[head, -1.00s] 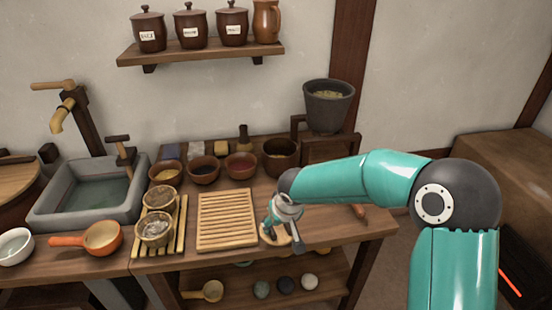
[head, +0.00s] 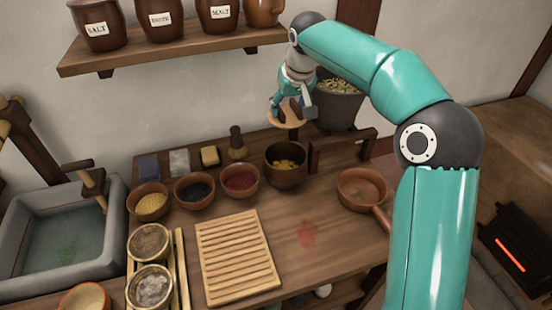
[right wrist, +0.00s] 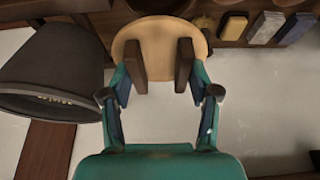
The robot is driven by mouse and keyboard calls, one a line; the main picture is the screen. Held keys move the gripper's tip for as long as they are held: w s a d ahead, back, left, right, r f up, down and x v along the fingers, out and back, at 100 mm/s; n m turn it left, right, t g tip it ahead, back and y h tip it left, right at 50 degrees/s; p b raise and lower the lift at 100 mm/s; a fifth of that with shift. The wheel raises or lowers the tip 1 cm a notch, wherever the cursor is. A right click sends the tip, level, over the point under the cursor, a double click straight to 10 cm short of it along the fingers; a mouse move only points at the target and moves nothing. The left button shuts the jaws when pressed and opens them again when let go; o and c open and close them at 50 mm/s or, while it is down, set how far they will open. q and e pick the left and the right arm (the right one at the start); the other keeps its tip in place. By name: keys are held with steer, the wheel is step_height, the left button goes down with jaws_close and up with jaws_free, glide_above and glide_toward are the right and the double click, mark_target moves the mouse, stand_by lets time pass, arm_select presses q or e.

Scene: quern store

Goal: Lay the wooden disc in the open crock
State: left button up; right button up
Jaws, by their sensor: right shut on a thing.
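The wooden disc (head: 287,118) is pale, round and flat. My right gripper (head: 291,103) is shut on it and holds it in the air, in front of the grey bucket. In the right wrist view the disc (right wrist: 160,37) lies at the ends of my right gripper's fingers (right wrist: 160,72), with two dark brown bars in front of it. The open crock (head: 286,176) is the dark brown pot on the worktop, with yellow pieces inside. It stands below the disc in the head view, apart from it. My left gripper is not in view.
The grey bucket (head: 338,108) of grain stands behind the worktop. A wooden shelf (head: 170,48) with labelled crocks is at upper left. Several bowls, a slatted board (head: 238,256) and a pan (head: 362,188) surround the crock. The worktop around a red stain (head: 307,233) is clear.

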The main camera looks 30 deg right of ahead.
steer(key=shift+w, duration=0.2)
step_height(320, 180, down, 14)
steer(key=shift+w+f+b, duration=0.1)
steer(key=shift+f+b, duration=0.1)
steer(key=shift+b, duration=0.85)
steer(key=shift+f, duration=2.55)
steer(key=shift+f+b, duration=0.2)
steer(key=shift+b, duration=0.2)
steer(key=o, duration=0.7)
steer(key=shift+o, duration=0.9)
